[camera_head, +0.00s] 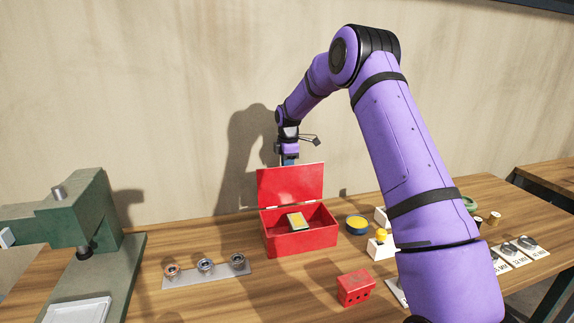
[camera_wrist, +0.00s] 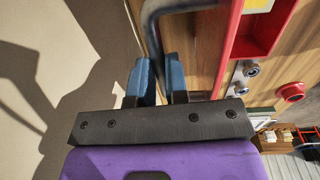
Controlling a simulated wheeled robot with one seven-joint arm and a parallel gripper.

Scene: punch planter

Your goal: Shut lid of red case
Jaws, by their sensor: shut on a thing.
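The red case (camera_head: 300,241) stands on the bench with its lid (camera_head: 290,184) open, roughly upright at the back. A yellow-topped block (camera_head: 297,221) lies inside it. My gripper (camera_head: 288,161) is at the lid's top edge, its fingertips partly hidden behind the lid. In the wrist view my gripper's blue fingers (camera_wrist: 158,78) are closed around a dark grey curved bar (camera_wrist: 152,38), which looks like a handle on the lid's outer side. The red lid edge (camera_wrist: 232,40) shows just right of it.
A grey strip with several rings (camera_head: 206,275) lies left of the case. A small red block with holes (camera_head: 355,288) is in front. A blue and yellow round tin (camera_head: 356,224) stands close on the right. A green press (camera_head: 90,225) stands far left; the wall is behind.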

